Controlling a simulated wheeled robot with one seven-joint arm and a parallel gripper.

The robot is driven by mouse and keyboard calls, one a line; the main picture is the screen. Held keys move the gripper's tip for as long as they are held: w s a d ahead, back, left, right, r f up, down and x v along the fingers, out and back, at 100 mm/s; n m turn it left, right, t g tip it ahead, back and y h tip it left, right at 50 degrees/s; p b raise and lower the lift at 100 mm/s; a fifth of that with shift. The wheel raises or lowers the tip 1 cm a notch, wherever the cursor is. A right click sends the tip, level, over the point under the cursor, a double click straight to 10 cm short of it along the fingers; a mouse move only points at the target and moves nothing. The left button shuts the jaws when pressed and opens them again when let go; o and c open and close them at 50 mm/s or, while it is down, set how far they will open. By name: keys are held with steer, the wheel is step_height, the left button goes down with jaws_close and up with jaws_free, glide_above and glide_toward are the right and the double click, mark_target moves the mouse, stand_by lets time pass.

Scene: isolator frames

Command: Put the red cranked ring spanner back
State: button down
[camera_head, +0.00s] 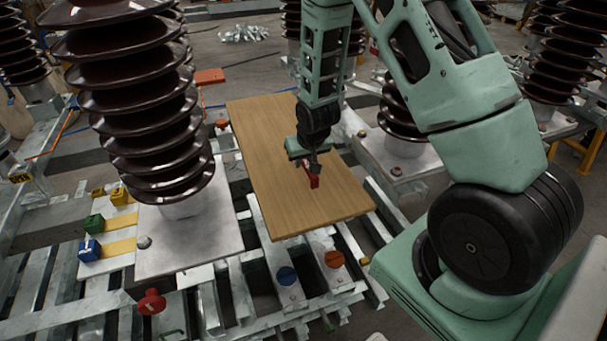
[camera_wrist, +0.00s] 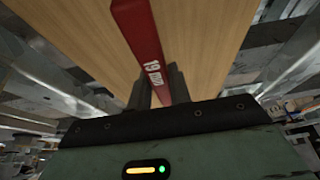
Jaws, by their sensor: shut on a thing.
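The red cranked ring spanner (camera_wrist: 143,40) shows in the wrist view as a red bar with white "19 mm" lettering. My gripper (camera_wrist: 157,88) is shut on it, with dark fingers on both sides of the bar. In the head view my gripper (camera_head: 313,168) points down over the wooden board (camera_head: 270,130), and the red spanner (camera_head: 312,181) hangs at its tips. I cannot tell whether the spanner touches the board.
Tall brown ribbed insulators (camera_head: 140,100) stand left of the board and behind it. Blue (camera_head: 287,275) and orange (camera_head: 334,259) round caps sit in front. Blue (camera_head: 89,250), green (camera_head: 94,223) and yellow (camera_head: 119,196) blocks are at left. Slatted metal frames lie below.

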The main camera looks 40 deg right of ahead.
steer(key=shift+f, duration=2.4)
steer(key=shift+f, duration=0.1)
steer(key=c, duration=1.3)
jaws_free()
